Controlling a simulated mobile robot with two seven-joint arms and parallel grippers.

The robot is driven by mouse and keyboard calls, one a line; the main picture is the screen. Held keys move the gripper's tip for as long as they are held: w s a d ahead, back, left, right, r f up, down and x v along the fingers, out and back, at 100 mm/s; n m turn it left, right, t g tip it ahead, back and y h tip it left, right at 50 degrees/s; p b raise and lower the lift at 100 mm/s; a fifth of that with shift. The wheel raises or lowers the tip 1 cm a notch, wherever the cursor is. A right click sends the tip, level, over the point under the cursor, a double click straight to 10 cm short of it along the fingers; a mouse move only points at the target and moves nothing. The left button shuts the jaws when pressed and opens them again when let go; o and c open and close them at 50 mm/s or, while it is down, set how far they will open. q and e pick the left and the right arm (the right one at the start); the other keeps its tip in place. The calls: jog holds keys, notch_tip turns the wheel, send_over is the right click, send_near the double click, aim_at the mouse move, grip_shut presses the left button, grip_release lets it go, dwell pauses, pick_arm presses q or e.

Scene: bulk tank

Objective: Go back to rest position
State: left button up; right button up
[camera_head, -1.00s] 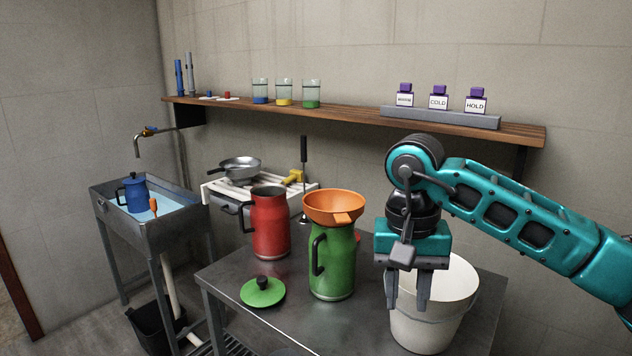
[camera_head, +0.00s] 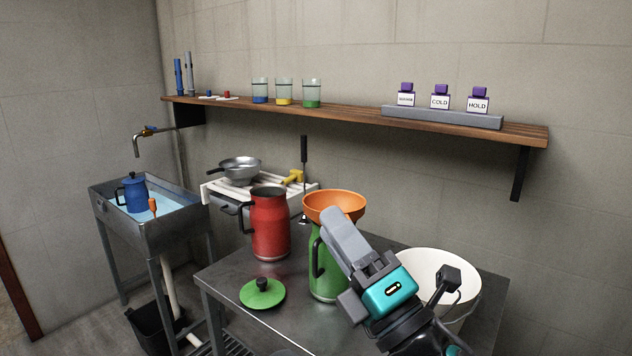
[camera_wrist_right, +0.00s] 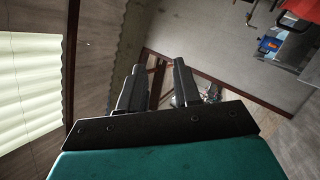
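My right gripper (camera_head: 338,230) is empty in the head view, pointing up and left in front of the green can and the table's right half. In the right wrist view its two fingers (camera_wrist_right: 157,78) stand apart with a clear gap between them. My left gripper is in neither view.
A green can (camera_head: 324,275) with an orange funnel (camera_head: 336,203) stands behind my right gripper, partly hidden. A red can (camera_head: 270,225), a green lid (camera_head: 262,293) and a white bucket (camera_head: 425,262) are near it. The wall shelf (camera_head: 350,118) runs behind; a sink (camera_head: 165,228) is left.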

jog(key=s+d+f+m+g+h, duration=0.1)
jog(key=d+f+m+g+h, duration=0.1)
jog(key=d+f+m+h, duration=0.65)
jog(key=s+d+f+m+g+h, duration=0.1)
jog(key=d+f+m+g+h, duration=0.1)
jog(key=d+f+m+h, duration=0.6)
jog(key=s+d+f+m+g+y, duration=0.1)
jog(key=s+f+m+g, duration=0.5)
jog(key=s+f, duration=0.3)
jog(key=s+f+m+g+y, duration=0.1)
jog(key=s+f+m+g, duration=0.55)
jog(key=s, duration=0.55)
jog(key=w+a+f+n+t+y+p, duration=0.1)
jog(key=w+a+f+t, duration=0.1)
jog(key=w+f+t, duration=0.6)
jog(key=shift+a+f+n+y, duration=0.2)
jog(key=shift+a+n+y, duration=0.1)
jog(key=shift+y, duration=0.05)
